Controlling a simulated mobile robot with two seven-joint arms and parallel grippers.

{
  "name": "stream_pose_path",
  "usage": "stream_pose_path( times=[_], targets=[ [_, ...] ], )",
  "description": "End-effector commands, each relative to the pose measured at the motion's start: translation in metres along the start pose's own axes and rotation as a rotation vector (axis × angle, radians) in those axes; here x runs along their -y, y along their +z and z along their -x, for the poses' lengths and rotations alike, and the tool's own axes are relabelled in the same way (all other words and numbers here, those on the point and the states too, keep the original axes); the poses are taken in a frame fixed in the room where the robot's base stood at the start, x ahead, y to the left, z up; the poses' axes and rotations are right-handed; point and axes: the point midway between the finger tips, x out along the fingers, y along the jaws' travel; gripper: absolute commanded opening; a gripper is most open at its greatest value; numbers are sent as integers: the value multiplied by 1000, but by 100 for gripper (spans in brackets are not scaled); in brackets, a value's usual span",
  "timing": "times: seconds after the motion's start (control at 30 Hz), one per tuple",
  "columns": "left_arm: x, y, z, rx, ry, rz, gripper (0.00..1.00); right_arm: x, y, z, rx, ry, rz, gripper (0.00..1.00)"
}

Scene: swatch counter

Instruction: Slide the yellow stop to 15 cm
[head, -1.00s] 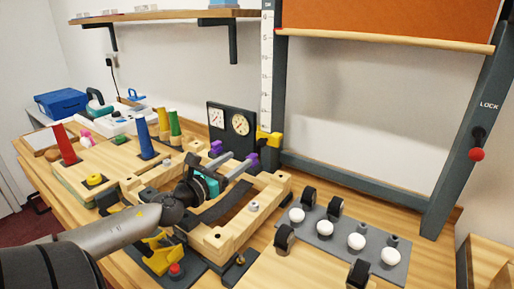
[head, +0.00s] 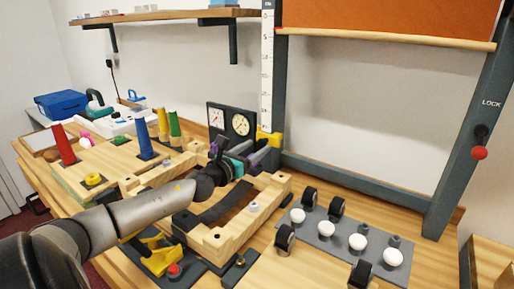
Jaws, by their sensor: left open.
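The yellow stop (head: 270,138) sits low on the white upright scale (head: 266,75), which is fixed to the left grey post of the frame. The scale's numbers are too small to read. My left gripper (head: 255,151) is open, its fingers pointing at the stop from the front left. The fingertips are close to the stop or overlap its lower left part; I cannot tell if they touch. My right gripper is not in view.
A gauge panel (head: 231,120) stands just left of the scale. A wooden frame (head: 265,205) lies below my arm. A grey plate (head: 322,240) with white knobs is to the right. An orange panel (head: 390,18) hangs above, and a red-knobbed lever (head: 479,152) is at far right.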

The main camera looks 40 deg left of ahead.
Motion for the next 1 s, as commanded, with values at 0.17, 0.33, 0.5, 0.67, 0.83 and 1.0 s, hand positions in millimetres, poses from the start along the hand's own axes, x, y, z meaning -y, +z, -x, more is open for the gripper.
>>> stream_pose_path(
  times=[0.17,0.33,0.5,0.67,0.83,1.0],
  targets=[
    [0,1,-9,1,0,-1,63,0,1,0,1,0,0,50],
    [1,1,-13,0,-2,-2,63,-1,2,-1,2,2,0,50],
    [1,0,-13,0,-2,-2,63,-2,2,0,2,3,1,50],
    [1,0,-13,0,-1,-1,55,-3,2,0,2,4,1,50],
    [1,0,-13,0,-1,-1,36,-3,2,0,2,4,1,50],
    [0,0,-13,0,-1,-1,17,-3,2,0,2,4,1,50]
  ],
)
